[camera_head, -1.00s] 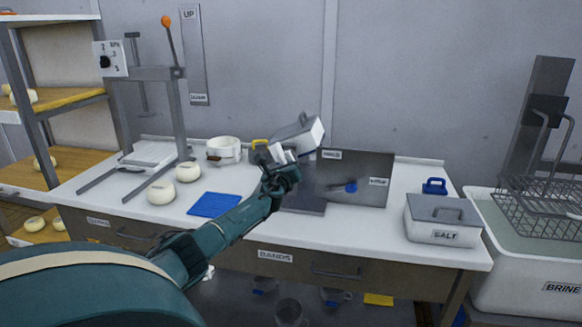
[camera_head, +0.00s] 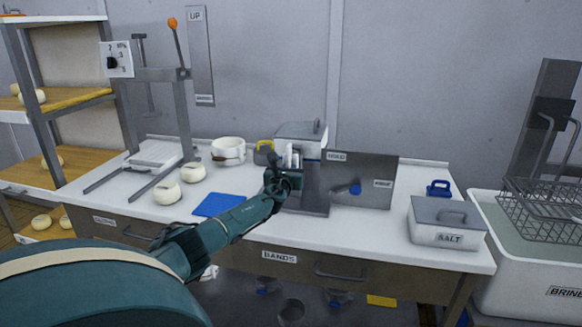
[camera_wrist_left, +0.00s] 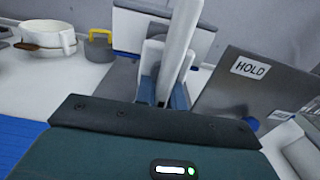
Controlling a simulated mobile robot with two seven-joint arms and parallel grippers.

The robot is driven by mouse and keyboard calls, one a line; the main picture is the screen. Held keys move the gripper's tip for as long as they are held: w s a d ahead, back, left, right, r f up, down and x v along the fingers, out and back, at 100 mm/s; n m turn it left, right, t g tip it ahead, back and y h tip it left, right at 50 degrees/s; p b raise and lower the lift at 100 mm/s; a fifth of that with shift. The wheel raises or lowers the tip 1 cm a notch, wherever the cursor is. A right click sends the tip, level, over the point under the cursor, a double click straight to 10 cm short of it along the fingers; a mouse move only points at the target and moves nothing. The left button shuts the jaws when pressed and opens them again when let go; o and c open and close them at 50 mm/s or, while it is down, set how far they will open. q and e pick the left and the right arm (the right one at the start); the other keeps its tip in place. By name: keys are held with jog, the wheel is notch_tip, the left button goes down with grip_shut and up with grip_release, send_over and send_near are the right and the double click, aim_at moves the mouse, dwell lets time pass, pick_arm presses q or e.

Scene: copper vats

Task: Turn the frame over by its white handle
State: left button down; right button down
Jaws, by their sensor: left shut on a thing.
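The frame (camera_head: 303,131) is a grey, box-like piece at the back middle of the table, held up beside a metal panel marked HOLD (camera_head: 372,172). In the left wrist view the frame (camera_wrist_left: 128,32) shows as a pale panel with dark and blue edges. Its white handle (camera_wrist_left: 181,45) stands up between my fingers. My left gripper (camera_head: 290,158) is shut on the white handle, in front of the frame; it also shows in the left wrist view (camera_wrist_left: 165,92). The fingers partly hide the handle and the frame's lower part. My right gripper is not in view.
A blue mat (camera_head: 219,204), white cheeses (camera_head: 167,191) and a white pot (camera_head: 228,150) lie to the left. A SALT box (camera_head: 447,222) and a brine tub (camera_head: 540,247) are at right. The front edge is mostly clear.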

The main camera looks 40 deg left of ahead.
pick_arm(q)
jog(key=shift+r+m, duration=0.15)
jog(key=shift+m, duration=0.15)
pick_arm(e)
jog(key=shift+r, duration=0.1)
pick_arm(q)
jog(key=c, duration=1.5)
grip_release()
jog(key=shift+s, duration=0.1)
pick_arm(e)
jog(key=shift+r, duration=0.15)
pick_arm(q)
jog(key=shift+s+d+p, duration=0.15)
jog(key=shift+p, duration=0.2)
jog(key=shift+p+v, duration=1.55)
jog(key=shift+v, duration=4.75)
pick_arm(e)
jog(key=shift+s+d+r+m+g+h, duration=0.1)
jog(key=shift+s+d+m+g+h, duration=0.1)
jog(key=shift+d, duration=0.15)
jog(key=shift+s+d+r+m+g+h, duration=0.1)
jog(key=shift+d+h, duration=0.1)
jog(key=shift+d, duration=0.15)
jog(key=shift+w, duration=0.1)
